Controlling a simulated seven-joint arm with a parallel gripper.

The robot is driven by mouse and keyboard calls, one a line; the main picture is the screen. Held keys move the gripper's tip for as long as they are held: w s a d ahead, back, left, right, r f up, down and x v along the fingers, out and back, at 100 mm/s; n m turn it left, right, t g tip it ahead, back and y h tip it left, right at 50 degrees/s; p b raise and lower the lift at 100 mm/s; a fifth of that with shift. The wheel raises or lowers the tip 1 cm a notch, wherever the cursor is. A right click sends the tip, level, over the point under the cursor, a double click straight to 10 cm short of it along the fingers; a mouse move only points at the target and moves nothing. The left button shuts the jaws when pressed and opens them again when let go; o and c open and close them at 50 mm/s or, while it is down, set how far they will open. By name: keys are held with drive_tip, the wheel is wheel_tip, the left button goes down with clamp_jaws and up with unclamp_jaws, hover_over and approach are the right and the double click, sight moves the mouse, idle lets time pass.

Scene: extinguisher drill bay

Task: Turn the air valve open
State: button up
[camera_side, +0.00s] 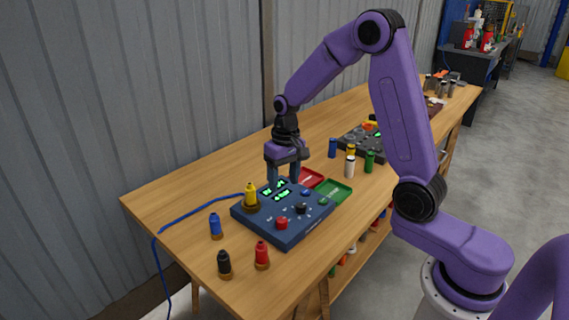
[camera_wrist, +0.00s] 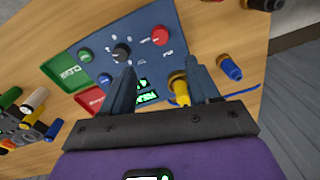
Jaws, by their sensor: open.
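A dark blue control panel (camera_side: 287,235) lies on the bench and also shows in the wrist view (camera_wrist: 130,25). It carries a black pointer knob (camera_side: 300,208), a red knob (camera_side: 281,223), a green knob (camera_side: 323,201) and a small blue knob (camera_side: 306,192). The black knob also shows in the wrist view (camera_wrist: 121,53). I cannot tell from labels which is the air valve. My gripper (camera_side: 283,180) points down over the panel's lit green display (camera_side: 275,189), behind the knobs.
A yellow bottle-shaped piece (camera_side: 250,195) stands at the panel's left corner, close to my fingers. Blue (camera_side: 215,226), black (camera_side: 224,264) and red (camera_side: 262,255) ones stand nearby. Green (camera_side: 336,191) and red (camera_side: 310,178) trays adjoin the panel. Several small cylinders stand beyond.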

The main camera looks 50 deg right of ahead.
drive_tip(key=shift+d+r, duration=0.1)
drive_tip(key=shift+r, duration=2.15)
drive_tip(key=shift+s, duration=0.1)
drive_tip(key=s+a+r+n, duration=0.2)
drive_tip(key=s+a+n, duration=0.55)
drive_tip(key=s, duration=0.55)
drive_tip(key=s+n, duration=0.7)
drive_tip(key=s, duration=1)
drive_tip(key=shift+d, duration=0.4)
